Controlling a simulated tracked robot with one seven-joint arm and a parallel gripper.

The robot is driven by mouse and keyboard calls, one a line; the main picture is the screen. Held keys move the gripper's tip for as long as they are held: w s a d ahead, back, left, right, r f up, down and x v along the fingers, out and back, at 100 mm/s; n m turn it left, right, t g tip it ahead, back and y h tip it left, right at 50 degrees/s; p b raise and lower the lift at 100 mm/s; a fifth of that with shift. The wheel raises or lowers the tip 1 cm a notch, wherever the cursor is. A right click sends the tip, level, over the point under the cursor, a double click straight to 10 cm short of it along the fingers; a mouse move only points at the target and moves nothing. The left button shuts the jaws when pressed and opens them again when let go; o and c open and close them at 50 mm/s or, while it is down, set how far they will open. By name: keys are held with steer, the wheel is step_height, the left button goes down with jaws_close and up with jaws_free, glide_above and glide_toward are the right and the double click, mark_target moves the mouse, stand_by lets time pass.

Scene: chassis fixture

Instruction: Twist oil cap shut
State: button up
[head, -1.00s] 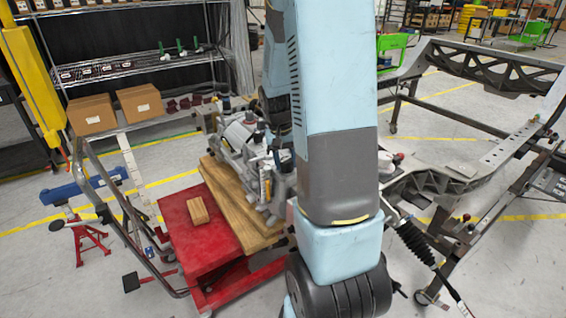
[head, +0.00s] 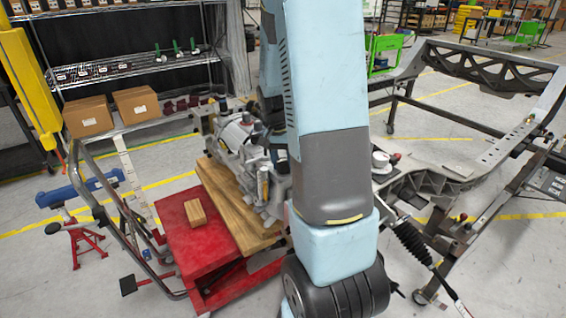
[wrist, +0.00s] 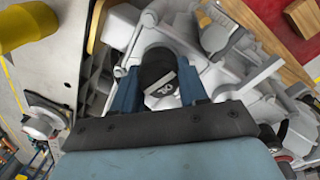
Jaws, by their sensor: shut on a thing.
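The black oil cap (wrist: 157,68) with a white marking sits at the top of the grey engine (wrist: 205,75) in the wrist view. My gripper (wrist: 160,82) has its two blue fingers on either side of the cap and is shut on it. Whether the cap is fully seated cannot be told. In the head view the engine (head: 236,140) rests on wooden boards. My arm hides the cap and the gripper there.
The boards (head: 232,205) lie on a red cart (head: 182,240) with a small wood block (head: 195,213). A metal chassis frame (head: 440,185) stands at the right. A shelf with cardboard boxes (head: 87,117) is behind at the left. A yellow post (head: 28,80) stands at the far left.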

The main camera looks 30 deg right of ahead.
steer(key=m, duration=0.4)
steer(key=shift+s, duration=0.1)
steer(key=shift+f, duration=0.1)
stand_by(0.3)
steer(key=m+y, duration=0.1)
steer(key=m, duration=0.3)
steer(key=shift+d, duration=0.1)
steer(key=shift+g, duration=0.3)
steer(key=o, duration=1.3)
steer(key=shift+o, duration=0.3)
steer(key=shift+r, duration=3.55)
